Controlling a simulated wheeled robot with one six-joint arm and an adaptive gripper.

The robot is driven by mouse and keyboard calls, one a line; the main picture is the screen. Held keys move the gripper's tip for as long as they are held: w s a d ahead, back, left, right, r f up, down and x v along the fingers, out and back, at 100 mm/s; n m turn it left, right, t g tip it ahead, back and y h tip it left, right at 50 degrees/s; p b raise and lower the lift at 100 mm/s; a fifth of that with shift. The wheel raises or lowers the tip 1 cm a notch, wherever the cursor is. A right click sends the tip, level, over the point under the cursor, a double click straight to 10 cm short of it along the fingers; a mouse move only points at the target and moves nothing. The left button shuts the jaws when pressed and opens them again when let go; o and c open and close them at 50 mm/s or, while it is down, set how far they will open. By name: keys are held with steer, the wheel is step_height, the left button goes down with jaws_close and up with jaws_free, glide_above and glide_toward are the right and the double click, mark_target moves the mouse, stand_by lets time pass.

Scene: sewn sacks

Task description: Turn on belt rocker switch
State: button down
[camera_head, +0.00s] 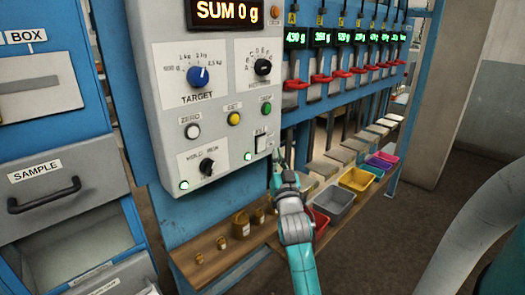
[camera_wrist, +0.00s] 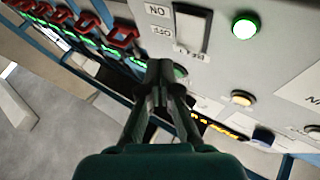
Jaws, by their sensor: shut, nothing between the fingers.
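The belt rocker switch (camera_head: 262,143) is a pale rocker low at the right edge of the grey control panel (camera_head: 172,118). In the wrist view the rocker (camera_wrist: 190,30) is near the top, with ON and OFF labels at its left. Which side of it is pressed I cannot tell. My gripper (camera_head: 276,164) is shut and empty, just below and right of the switch in the head view. In the wrist view my gripper's closed fingertips (camera_wrist: 160,72) are below the rocker, with no clear contact.
A lit green lamp (camera_wrist: 244,27) is beside the rocker. TARGET knob (camera_head: 198,77), ZERO button (camera_head: 192,131) and yellow button (camera_head: 233,118) share the panel. Red-levered stations (camera_head: 320,79) and colored bins (camera_head: 340,200) stand at the right. Brass weights (camera_head: 240,223) rest on the shelf below.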

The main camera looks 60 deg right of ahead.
steer(key=shift+s+a+r, duration=0.15)
steer(key=shift+s+a, duration=0.05)
steer(key=shift+s, duration=0.75)
steer(key=s+a+f+n+t+y, duration=0.1)
steer(key=s+a+f+n+y, duration=0.15)
steer(key=a+f, duration=0.6)
steer(key=s+a+f+n+t+y, duration=0.15)
steer(key=a+f+y, duration=0.25)
steer(key=a+f, duration=0.45)
steer(key=s+a+f+n+y, duration=0.25)
steer(key=a+f, duration=0.35)
steer(key=a, duration=0.5)
steer(key=s+a+f+n+g+y, duration=0.1)
steer(key=s+a+y, duration=0.3)
steer(key=s+a, duration=0.4)
steer(key=s+a+f+n+g+y, duration=0.1)
steer(key=s+a+n+y, duration=0.3)
steer(key=s, duration=1)
steer(key=a+f, duration=0.1)
steer(key=a, duration=0.2)
steer(key=shift+a+f, duration=0.3)
steer(key=shift+a, duration=0.1)
steer(key=shift+g, duration=0.25)
